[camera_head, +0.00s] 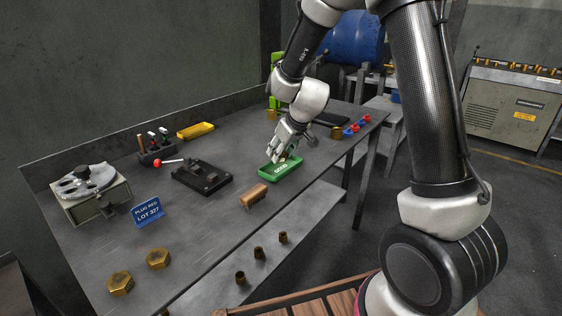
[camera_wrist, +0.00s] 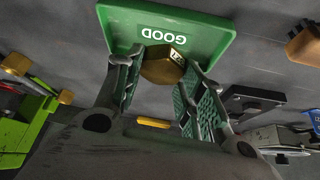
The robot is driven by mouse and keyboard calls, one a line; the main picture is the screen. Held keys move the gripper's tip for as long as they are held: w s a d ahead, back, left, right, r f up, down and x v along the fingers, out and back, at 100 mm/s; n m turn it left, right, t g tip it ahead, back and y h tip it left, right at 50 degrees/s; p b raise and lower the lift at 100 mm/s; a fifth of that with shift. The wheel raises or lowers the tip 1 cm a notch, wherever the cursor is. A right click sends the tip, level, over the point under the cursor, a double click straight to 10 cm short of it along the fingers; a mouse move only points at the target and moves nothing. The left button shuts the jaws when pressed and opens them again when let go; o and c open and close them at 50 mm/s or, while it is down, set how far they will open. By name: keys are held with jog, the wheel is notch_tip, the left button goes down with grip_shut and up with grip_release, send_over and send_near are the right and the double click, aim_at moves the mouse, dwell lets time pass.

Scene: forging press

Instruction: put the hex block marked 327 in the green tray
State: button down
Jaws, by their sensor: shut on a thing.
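The green tray (camera_head: 268,175), labelled GOOD, lies on the grey bench near its right front edge. It also shows at the top of the wrist view (camera_wrist: 225,42). My gripper (camera_head: 286,152) is low over the tray. In the wrist view my gripper (camera_wrist: 165,85) is shut on a brass hex block (camera_wrist: 160,66), held between the two green-padded fingers.
Two brass hex blocks (camera_head: 120,283) (camera_head: 158,258) lie at the bench's front left. A blue sign (camera_head: 148,211) reads LOT 327. A brown block (camera_head: 253,195) sits left of the tray, with a black fixture (camera_head: 202,178) behind. A yellow tray (camera_head: 196,131) is at the back.

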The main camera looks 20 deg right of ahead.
aim_at(283, 156)
jog(key=shift+f, duration=1.75)
jog(key=c, duration=0.9)
grip_release()
jog(key=shift+f, duration=0.15)
jog(key=shift+r, duration=0.25)
jog(key=s+d+r+m, duration=0.1)
jog(key=s+d+r, duration=0.3)
jog(key=s+r, duration=0.55)
jog(key=s+d+r+m, duration=0.1)
jog(key=s+d+r, duration=0.4)
jog(key=s+r, duration=0.45)
jog(key=s+d+r+m+h, duration=0.1)
jog(key=s+d, duration=0.2)
jog(key=s, duration=0.4)
jog(key=s+d+r+m+g+h, duration=0.1)
jog(key=s+d+m, duration=0.1)
jog(key=s, duration=0.5)
jog(key=shift+s+d+r, duration=0.25)
jog(key=shift+s+d, duration=0.1)
jog(key=shift+d, duration=0.05)
